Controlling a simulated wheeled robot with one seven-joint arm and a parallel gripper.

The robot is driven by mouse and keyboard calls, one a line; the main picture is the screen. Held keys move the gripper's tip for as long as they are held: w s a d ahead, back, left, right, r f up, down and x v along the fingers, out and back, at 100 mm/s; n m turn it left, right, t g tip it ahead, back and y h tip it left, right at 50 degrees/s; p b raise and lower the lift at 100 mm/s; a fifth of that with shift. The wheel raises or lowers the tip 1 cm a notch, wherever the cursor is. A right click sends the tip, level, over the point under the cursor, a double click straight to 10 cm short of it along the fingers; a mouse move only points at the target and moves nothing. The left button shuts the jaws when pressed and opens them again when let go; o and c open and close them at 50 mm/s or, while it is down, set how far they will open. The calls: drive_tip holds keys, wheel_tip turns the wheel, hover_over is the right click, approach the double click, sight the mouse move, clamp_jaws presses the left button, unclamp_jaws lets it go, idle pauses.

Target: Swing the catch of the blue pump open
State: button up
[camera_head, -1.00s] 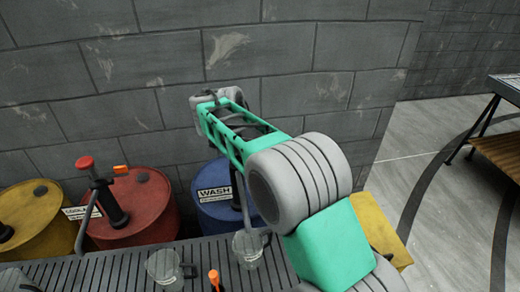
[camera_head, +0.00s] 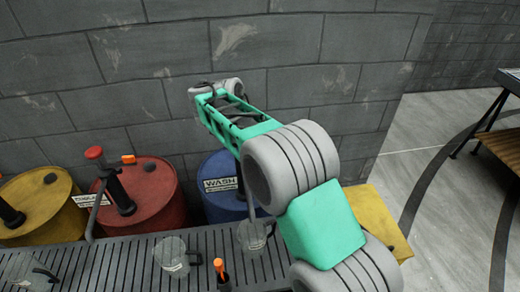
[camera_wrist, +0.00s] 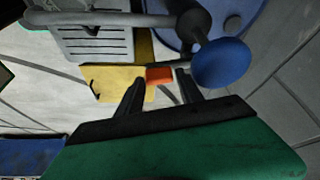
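The blue pump shows in the wrist view as a round blue knob (camera_wrist: 222,63) on a grey stem, above the blue drum. Its orange catch (camera_wrist: 160,75) lies left of the knob, near a thin grey bar. My gripper (camera_wrist: 160,88) is open, its dark fingers apart on either side of the catch as seen in the wrist view. I cannot tell whether either finger touches it. In the head view the blue drum (camera_head: 217,184), labelled WASH, stands behind the bench. My arm hides the pump's knob and catch there, and my fingers are hidden too.
A red drum (camera_head: 165,190) with a red-knobbed pump (camera_head: 94,153) and a yellow drum (camera_head: 35,200) stand to the left. Glass jugs (camera_head: 173,256) stand on the slatted bench (camera_head: 110,258), near an orange-tipped upright item (camera_head: 219,268). A block wall (camera_head: 120,50) rises behind.

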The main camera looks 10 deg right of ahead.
drive_tip(key=shift+o, duration=1.3)
